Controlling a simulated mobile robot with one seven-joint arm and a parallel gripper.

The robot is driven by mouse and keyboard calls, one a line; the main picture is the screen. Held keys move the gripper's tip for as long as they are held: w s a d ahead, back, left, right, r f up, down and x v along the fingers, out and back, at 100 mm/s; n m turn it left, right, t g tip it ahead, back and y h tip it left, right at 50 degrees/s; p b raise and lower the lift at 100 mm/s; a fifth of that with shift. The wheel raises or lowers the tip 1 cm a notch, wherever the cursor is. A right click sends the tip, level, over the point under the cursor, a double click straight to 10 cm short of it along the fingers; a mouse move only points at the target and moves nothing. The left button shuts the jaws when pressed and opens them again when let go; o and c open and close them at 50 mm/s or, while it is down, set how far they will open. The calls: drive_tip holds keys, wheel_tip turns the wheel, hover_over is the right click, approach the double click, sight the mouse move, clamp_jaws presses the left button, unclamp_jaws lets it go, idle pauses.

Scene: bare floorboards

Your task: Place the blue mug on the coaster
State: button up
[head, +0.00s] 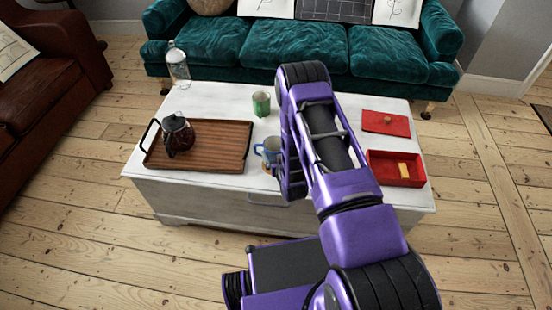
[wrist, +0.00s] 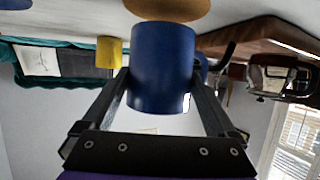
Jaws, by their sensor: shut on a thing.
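The blue mug (head: 269,148) is above the front middle of the white table in the head view, partly hidden by my arm. In the wrist view, which is upside down, the blue mug (wrist: 161,70) sits between the two fingers of my gripper (wrist: 160,95), which is shut on it. The mug looks upright. A tan round coaster (wrist: 172,8) shows right at the mug's base in the wrist view. Its brown edge (head: 266,168) shows just below the mug in the head view. I cannot tell whether mug and coaster touch.
A wooden tray (head: 221,146) with a glass coffee pot (head: 177,135) is to the left. A green cup (head: 261,104) stands behind the mug, and a glass bottle (head: 178,65) at the back left. A red box (head: 380,170) and its red lid (head: 386,123) are to the right.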

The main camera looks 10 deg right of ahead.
wheel_tip(320, 180, down, 2)
drive_tip(key=shift+f, duration=0.1)
drive_tip(key=o, duration=1.4)
drive_tip(key=shift+f, duration=0.1)
drive_tip(key=shift+c, duration=0.2)
drive_tip(key=shift+s+r, duration=0.35)
drive_tip(key=p+v, duration=0.1)
drive_tip(key=v, duration=1)
drive_tip(key=shift+p, duration=0.3)
drive_tip(key=shift+d+r, duration=0.1)
